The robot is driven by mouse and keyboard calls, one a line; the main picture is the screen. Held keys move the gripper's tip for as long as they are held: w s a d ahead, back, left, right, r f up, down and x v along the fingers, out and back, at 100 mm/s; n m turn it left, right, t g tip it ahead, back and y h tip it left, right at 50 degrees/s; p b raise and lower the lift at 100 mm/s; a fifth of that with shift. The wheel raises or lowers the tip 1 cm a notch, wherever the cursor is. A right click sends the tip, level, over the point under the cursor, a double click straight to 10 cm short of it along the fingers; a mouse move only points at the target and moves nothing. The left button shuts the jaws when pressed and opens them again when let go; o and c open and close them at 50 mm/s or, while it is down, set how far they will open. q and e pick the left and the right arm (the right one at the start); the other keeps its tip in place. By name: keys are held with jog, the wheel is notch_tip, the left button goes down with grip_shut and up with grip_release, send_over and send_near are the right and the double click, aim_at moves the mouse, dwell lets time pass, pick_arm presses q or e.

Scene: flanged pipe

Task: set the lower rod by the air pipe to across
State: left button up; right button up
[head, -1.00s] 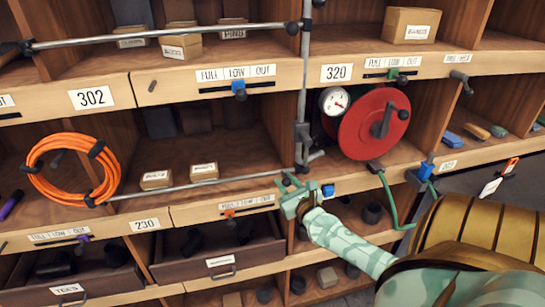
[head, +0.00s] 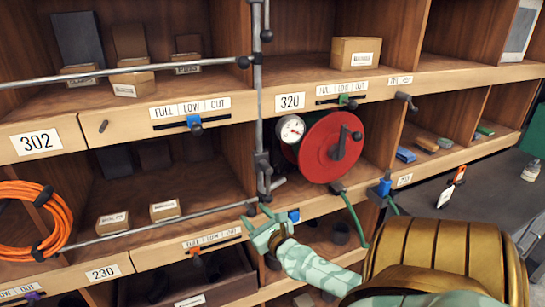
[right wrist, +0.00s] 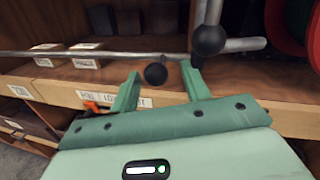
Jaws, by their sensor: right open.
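The lower rod (head: 165,224) is a thin grey bar. It lies roughly level across the front of the middle bay and ends near the upright grey air pipe (head: 258,110). In the right wrist view the rod (right wrist: 100,54) runs level behind my fingers, with a black ball knob (right wrist: 155,73) between the fingertips in the picture. I cannot tell how far behind them it is. My right gripper (head: 264,217) is pale green, open and empty, in front of the pipe's lower part. A larger black ball (right wrist: 208,40) hangs on the pipe side by the right fingertip. My left gripper is not in view.
The upper rod (head: 150,69) also lies across its bay. A red reel (head: 330,147) and gauge (head: 291,128) sit right of the pipe. A shelf edge with an orange slider (head: 196,250) runs below the lower rod. Small boxes (head: 164,211) stand behind it.

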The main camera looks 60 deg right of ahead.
jog(key=b+v, duration=0.2)
jog(key=v, duration=1.2)
jog(key=shift+s+b, duration=0.3)
jog(key=shift+s, duration=0.1)
